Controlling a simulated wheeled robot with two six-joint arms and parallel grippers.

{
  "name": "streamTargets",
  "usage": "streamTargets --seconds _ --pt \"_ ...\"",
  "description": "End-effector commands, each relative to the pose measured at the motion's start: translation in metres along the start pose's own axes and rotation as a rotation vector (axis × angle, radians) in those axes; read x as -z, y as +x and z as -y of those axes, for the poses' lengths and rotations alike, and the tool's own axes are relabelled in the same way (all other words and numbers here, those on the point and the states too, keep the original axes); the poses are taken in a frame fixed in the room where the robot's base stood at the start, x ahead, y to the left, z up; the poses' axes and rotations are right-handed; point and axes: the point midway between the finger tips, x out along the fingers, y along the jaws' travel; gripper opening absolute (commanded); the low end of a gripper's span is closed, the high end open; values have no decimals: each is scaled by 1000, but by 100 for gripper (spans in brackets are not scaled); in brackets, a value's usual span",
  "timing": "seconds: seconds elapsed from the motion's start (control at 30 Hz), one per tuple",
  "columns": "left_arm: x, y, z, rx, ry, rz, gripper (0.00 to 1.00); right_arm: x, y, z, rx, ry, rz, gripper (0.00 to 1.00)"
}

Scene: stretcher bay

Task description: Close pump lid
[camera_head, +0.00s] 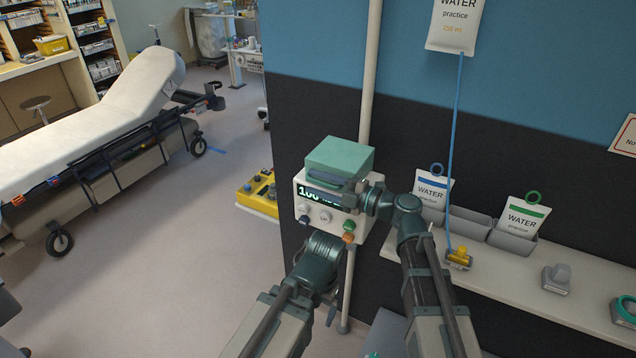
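The pump (300,205) is a pale box on a pole beside the wall's end, with a lit display and several knobs. Its green lid (340,155) sits over the top, looking nearly flat; I cannot tell if it is fully shut. My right gripper (340,190) reaches in from the right, across the pump's upper front just under the lid's front edge. Its fingers are small and dark here, and their gap is unclear. My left gripper (318,242) is below the pump's front, its fingers mostly hidden by its own wrist.
A shelf (510,285) at the right holds grey bins, water pouches (522,215) and a yellow clamp (459,258). A blue line hangs from an upper water pouch (455,25). A yellow case (257,195) is left of the pump. A stretcher (90,120) stands far left, with clear floor between.

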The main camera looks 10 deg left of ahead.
Motion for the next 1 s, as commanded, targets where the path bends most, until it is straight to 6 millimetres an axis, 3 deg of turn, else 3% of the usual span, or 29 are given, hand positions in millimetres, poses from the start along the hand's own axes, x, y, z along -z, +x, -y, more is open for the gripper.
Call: streamTargets --seconds 0.2,0.33,0.8,1.0 --pt "0 -1 0 0 0 0 92 0 -1 -1 -2 1 -1 45" --pt "0 -1 0 0 0 0 92 0 -12 -1 -3 1 2 45" --pt "0 -1 0 0 0 0 92 1 -106 0 -2 0 3 45" --pt "0 -1 0 0 0 0 92 0 -130 0 -2 0 1 45"
